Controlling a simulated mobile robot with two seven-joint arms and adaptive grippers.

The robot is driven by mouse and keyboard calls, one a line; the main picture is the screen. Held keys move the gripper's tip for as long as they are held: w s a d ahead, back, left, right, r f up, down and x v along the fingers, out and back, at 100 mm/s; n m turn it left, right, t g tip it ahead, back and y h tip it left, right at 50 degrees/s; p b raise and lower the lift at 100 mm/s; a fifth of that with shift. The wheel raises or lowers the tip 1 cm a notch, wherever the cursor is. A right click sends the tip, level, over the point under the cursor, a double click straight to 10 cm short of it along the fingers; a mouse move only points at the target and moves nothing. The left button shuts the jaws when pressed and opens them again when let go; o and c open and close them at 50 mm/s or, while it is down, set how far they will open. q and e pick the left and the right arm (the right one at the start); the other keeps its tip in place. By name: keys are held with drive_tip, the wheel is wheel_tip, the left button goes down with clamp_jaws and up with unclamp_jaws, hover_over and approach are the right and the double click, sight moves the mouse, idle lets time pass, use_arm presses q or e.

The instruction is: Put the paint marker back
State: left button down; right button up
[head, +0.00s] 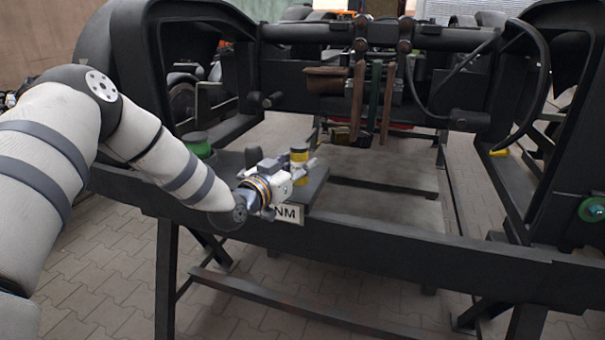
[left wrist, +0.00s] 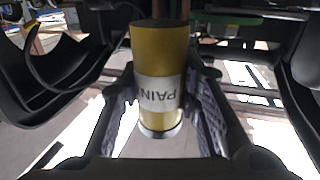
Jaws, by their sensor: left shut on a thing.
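The paint marker (head: 299,166) is a thick yellow cylinder with a pale band. In the head view it stands about upright at the tip of my left gripper (head: 304,170), over a dark shelf (head: 313,188) on the near beam. I cannot tell whether its base touches the shelf. In the left wrist view the marker (left wrist: 159,55) carries a white label reading "PAIN", the rest turned out of sight. The fingers of my left gripper (left wrist: 165,105) are shut on it from both sides. My right gripper is not in view.
A green round-topped thing (head: 196,144) stands left of the gripper, behind my forearm. A white plate ending in "NM" (head: 290,213) sits on the beam below, partly covered. Hoses and brown straps (head: 357,98) hang from the bogie frame behind. Open floor shows between the beams.

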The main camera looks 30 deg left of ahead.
use_arm(q)
wheel_tip(320, 180, down, 2)
drive_tip(key=shift+f, duration=0.25)
drive_tip(key=shift+r, duration=0.25)
drive_tip(key=shift+f, duration=0.2)
drive_tip(key=c, duration=1.2)
unclamp_jaws()
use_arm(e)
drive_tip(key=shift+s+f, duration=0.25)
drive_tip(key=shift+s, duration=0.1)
use_arm(q)
drive_tip(key=shift+r, duration=0.15)
